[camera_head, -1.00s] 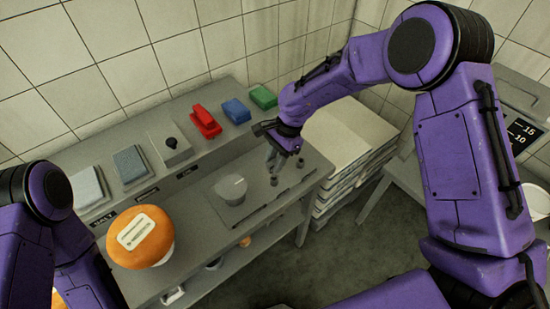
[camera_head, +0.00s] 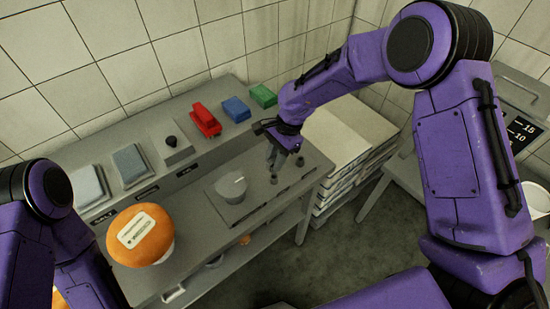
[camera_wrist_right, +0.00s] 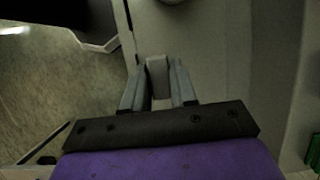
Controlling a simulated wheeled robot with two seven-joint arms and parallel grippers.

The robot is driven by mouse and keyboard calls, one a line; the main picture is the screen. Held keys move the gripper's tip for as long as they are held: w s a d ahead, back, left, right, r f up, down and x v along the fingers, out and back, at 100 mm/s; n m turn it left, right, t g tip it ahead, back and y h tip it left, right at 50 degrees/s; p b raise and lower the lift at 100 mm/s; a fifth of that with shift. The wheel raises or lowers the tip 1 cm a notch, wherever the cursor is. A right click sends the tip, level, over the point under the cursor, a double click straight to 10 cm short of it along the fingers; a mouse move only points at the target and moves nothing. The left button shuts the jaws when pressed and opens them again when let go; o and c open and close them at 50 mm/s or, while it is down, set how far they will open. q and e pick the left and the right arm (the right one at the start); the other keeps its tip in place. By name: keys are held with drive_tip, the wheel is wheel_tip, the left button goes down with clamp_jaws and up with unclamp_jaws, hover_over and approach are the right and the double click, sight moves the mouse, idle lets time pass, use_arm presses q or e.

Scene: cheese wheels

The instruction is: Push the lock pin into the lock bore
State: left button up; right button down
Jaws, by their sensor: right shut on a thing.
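My right gripper (camera_head: 272,160) points down over the right part of the grey bench. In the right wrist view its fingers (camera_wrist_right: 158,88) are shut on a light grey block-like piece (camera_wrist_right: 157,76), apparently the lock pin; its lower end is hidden. Beside the gripper, a grey plate (camera_head: 213,199) carries a round grey knob-like part (camera_head: 232,187) with a pale mark. Two small dark round pieces, one a peg (camera_head: 300,161), stand near the fingertips. I cannot make out the lock bore. My left gripper is out of view; only its arm shows at left.
An orange cheese wheel (camera_head: 150,248) with a pale label sits at the bench's front left. Stacked pale sheets (camera_head: 345,130) stand right of the bench.

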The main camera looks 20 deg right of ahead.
drive_tip(key=shift+f+b, duration=0.45)
drive_tip(key=shift+f, duration=1.55)
drive_tip(key=c, duration=0.8)
unclamp_jaws()
drive_tip(key=b+v, duration=0.2)
drive_tip(key=v, duration=0.8)
drive_tip(key=shift+r, duration=0.25)
drive_tip(key=shift+d, duration=0.1)
